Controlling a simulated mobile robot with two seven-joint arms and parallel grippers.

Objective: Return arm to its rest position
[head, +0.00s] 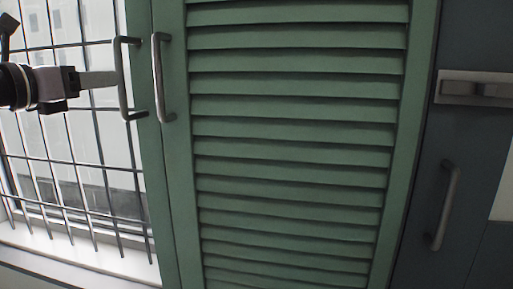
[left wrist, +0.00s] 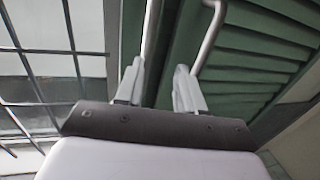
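My left gripper (head: 112,79) comes in from the left edge of the head view, with its pale fingers level with the left grey handle (head: 123,80). In the left wrist view its two fingers (left wrist: 158,82) stand apart, with no object seen held between them. The left handle (left wrist: 151,30) rises by the left fingertip, and the right handle (left wrist: 207,38) rises by the right fingertip. I cannot tell whether either finger touches a handle. My right gripper is in neither view.
A green louvred door (head: 295,125) with its own grey handle (head: 162,78) stands close in front. A barred window (head: 75,150) and pale sill (head: 80,258) are at left. A dark panel (head: 425,150) with a handle (head: 446,205) and a latch (head: 475,88) is at right.

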